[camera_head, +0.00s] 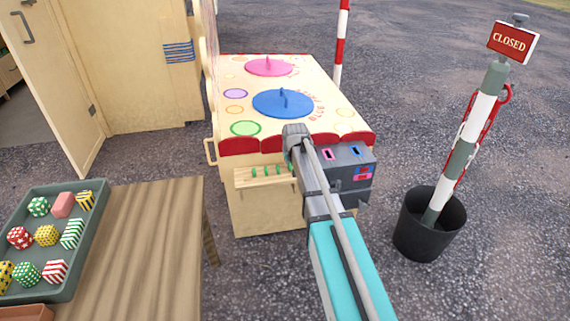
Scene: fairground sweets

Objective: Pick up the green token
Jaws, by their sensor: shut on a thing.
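Several small green tokens (265,171) stand in a row in a pale wooden rack (264,182) on the front of the cream fairground cart. My gripper (296,146) is at the right end of this rack, just in front of the cart's red scalloped edge. It is shut on a green token, but the arm hides most of its fingers and the token between them.
A grey box (361,159) with pink and blue slots is close to the right of my arm. Blue (283,103) and pink (270,67) lids lie on the cart top. A tray (68,273) of sweets sits on the wooden table (150,240). A bucket (402,236) holds a striped post.

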